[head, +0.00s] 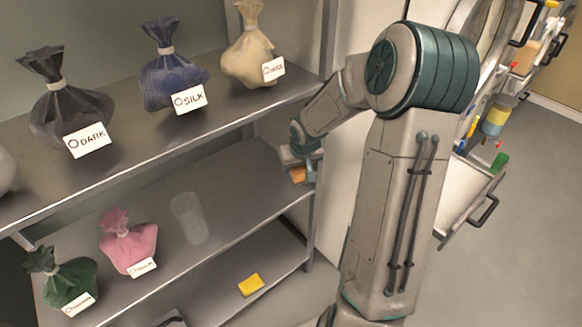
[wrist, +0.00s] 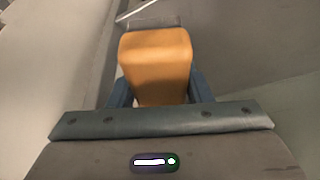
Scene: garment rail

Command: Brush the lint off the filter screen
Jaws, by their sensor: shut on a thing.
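My gripper (head: 303,162) is at the right end of the shelf unit, partly hidden by my own arm. It is shut on an orange block-shaped thing (wrist: 155,65), which may be the brush's handle. The same orange thing shows small below the gripper in the head view (head: 298,175). In the wrist view it sits between the two dark fingers. A thin, pale, see-through edge lies beyond its far end; I cannot tell whether it is bristles. I cannot make out the filter screen or any lint in either view.
A metal shelf (head: 150,150) holds labelled bags, including a dark one (head: 70,105) and a blue one (head: 172,70). A clear cup (head: 189,218) and a yellow sponge-like block (head: 251,285) are lower down. An open white drawer (head: 466,196) juts out right of my arm.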

